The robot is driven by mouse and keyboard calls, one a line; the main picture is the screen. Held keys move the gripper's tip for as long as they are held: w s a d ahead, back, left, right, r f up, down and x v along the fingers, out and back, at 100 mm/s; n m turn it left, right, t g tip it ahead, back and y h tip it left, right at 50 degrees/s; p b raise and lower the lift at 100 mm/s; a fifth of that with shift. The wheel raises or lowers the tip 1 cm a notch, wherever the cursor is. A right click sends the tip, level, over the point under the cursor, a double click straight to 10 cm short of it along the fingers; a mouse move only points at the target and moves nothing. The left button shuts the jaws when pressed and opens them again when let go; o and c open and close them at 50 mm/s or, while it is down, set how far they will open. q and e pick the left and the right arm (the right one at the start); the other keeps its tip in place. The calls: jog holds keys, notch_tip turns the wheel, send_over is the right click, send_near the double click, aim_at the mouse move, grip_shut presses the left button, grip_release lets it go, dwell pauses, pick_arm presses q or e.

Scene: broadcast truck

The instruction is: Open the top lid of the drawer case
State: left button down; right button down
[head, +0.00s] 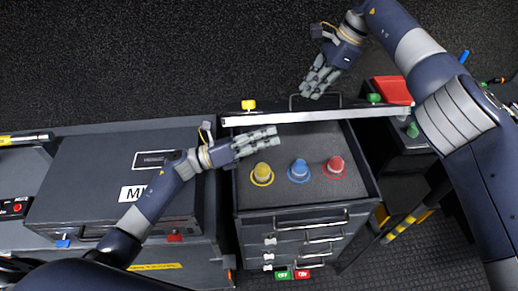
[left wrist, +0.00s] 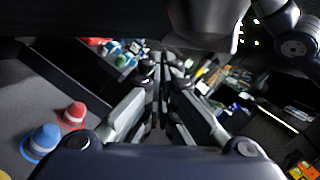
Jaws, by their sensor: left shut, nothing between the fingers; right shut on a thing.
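The drawer case (head: 290,228) stands in the middle of the head view, with its top lid (head: 318,116) raised and seen nearly edge-on. The open top compartment shows below the lid. My right gripper (head: 312,86) is at the far side of the lid, shut on the lid's handle (head: 333,94). My left gripper (head: 268,138) is shut and empty over the left of the open compartment, just in front of the lid. Its closed fingers also show in the left wrist view (left wrist: 163,85).
A large dark case (head: 90,175) stands close on the left. A red box (head: 392,90) is at the right. The dark floor behind is clear.

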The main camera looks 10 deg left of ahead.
pick_arm(q)
jog(key=shift+w+a+r, duration=0.15)
jog(key=shift+w+r, duration=0.25)
jog(key=shift+r, duration=0.1)
pick_arm(e)
jog(key=shift+w+f, duration=0.1)
jog(key=shift+f, duration=0.15)
